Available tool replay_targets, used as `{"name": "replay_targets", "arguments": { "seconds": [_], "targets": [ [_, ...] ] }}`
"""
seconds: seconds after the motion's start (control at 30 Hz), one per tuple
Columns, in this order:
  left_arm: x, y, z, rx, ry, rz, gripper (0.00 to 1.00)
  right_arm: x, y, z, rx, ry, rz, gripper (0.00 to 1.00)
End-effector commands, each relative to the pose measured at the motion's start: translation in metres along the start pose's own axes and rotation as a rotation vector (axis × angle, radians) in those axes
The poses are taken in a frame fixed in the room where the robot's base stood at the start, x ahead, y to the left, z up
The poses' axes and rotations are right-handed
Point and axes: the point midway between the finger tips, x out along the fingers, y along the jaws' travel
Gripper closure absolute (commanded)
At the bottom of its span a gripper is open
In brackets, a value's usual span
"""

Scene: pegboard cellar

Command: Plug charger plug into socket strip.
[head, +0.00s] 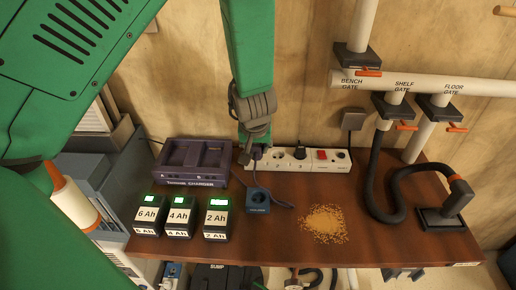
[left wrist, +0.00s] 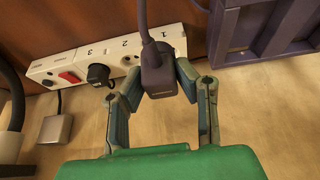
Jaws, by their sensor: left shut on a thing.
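The charger plug, a dark purple block with a cord, is held in my left gripper (head: 256,146) at the left end of the white socket strip (head: 311,160). In the left wrist view, the two fingers (left wrist: 157,78) are shut on the sides of the plug (left wrist: 155,75). The plug covers the place by label 1 on the strip (left wrist: 63,64). I cannot tell whether it touches or sits in the socket. Socket 2 (left wrist: 130,60) is empty; a black plug (left wrist: 99,75) is in socket 3. The purple charger (head: 190,162) stands left of the strip. My right gripper is not seen.
Several labelled batteries (head: 180,218) stand at the bench's front left. A small blue box (head: 257,200) and a sawdust pile (head: 323,223) lie before the strip. A black hose (head: 374,175) and pipes (head: 430,85) occupy the right. Bare bench (head: 285,238) shows near the front.

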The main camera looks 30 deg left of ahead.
Motion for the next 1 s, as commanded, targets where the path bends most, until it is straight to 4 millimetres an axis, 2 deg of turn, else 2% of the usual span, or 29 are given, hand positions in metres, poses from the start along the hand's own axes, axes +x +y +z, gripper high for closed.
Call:
{"name": "replay_targets", "arguments": {
  "seconds": [1.0],
  "targets": [
    [0.034, -0.009, -0.063, 0.000, 0.001, -0.001, 1.00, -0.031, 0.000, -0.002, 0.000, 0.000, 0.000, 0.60]
  ]
}}
